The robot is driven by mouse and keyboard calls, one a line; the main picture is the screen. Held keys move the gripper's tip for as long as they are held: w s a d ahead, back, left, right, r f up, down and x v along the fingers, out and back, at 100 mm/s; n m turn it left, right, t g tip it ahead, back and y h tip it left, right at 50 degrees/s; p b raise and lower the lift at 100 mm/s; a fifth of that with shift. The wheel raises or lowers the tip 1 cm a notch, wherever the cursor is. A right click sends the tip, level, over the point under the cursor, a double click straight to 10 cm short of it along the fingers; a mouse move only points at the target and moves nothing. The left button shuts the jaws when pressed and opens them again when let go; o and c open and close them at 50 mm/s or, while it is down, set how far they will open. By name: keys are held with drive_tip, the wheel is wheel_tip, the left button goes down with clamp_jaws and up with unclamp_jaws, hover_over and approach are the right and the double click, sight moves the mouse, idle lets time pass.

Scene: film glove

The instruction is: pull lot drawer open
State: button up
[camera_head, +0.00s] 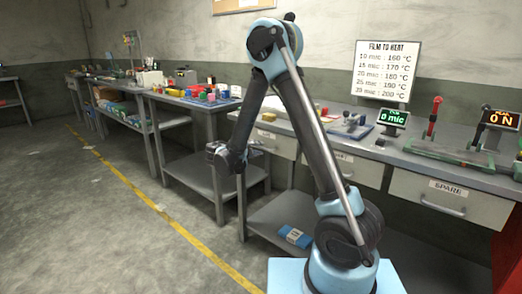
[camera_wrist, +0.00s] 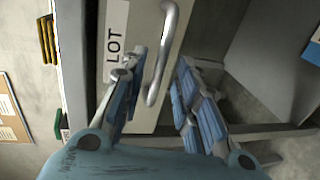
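The lot drawer (camera_wrist: 143,113) has a pale grey front with a white LOT label (camera_wrist: 115,40) in the wrist view. Its curved metal handle (camera_wrist: 168,35) stands out from the front. My gripper (camera_wrist: 161,58) is open, with one blue-padded finger on each side of the handle. The handle lies between the fingertips with gaps showing; I see no clear contact. In the head view my gripper (camera_head: 228,158) is at the bench front, left of the drawer front (camera_head: 282,146), which my arm partly hides. The drawer looks shut there.
A SPARE drawer (camera_head: 450,199) is at right. A blue packet (camera_head: 295,236) lies on the lower shelf. The floor at left is clear.

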sight(261, 147)
drive_tip(key=shift+x, duration=1.6)
clamp_jaws()
drive_tip(key=shift+d, duration=0.1)
